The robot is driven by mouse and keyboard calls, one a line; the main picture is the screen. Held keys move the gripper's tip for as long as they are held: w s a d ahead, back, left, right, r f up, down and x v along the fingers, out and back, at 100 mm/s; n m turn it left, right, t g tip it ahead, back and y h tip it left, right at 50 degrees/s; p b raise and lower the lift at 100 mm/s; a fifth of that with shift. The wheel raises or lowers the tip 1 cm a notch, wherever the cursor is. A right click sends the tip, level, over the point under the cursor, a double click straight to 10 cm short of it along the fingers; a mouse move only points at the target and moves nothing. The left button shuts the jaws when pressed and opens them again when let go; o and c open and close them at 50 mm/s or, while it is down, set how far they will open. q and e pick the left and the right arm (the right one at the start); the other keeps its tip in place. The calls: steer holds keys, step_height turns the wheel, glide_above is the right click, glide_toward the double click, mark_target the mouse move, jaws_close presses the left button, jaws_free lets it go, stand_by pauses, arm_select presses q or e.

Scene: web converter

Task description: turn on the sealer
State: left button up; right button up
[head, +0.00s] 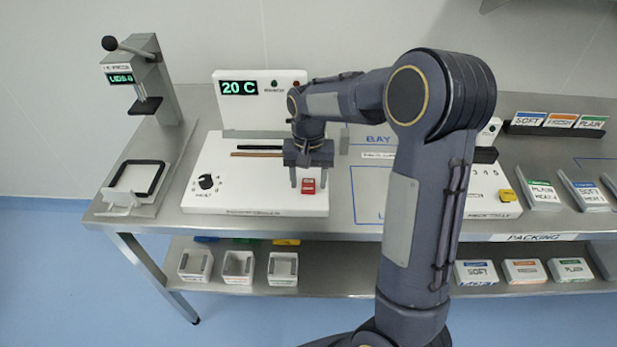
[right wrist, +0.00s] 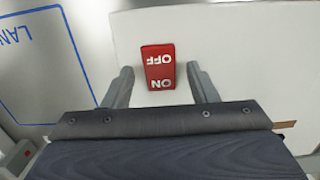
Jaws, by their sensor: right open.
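The sealer (head: 245,190) is a white machine on the steel table, with a display reading 20 C (head: 239,88) on its back panel and a black dial (head: 206,182) on its front left. Its red ON/OFF switch (head: 308,186) is at the front right; it also shows in the right wrist view (right wrist: 158,67), upside down. My right gripper (head: 308,184) is open above the switch. In the right wrist view its two fingers (right wrist: 158,86) stand on either side of the switch, apart from it. I cannot tell the exact height. My left gripper is not in view.
A lever press (head: 150,75) and a black frame (head: 137,178) stand at the left. Another white machine (head: 485,190) with a yellow switch is at the right, partly behind my arm. White bins (head: 238,267) sit on the lower shelf. Blue outlines mark the table.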

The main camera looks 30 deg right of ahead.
mark_target(309, 184)
steer(key=shift+r, duration=0.1)
steer(key=r, duration=0.7)
steer(key=shift+w+d, duration=0.15)
steer(key=shift+w, duration=0.1)
steer(key=shift+r, duration=0.3)
steer(key=s+a+n+t+y, duration=0.1)
steer(key=s+a+n+t, duration=0.1)
steer(key=s, duration=0.9)
steer(key=s+a+n+t+y, duration=0.2)
steer(key=s+a+t, duration=0.2)
steer(key=s, duration=0.8)
steer(key=shift+s+a+r+n, duration=0.2)
steer(key=shift+a+n, duration=0.2)
steer(key=shift+a, duration=0.6)
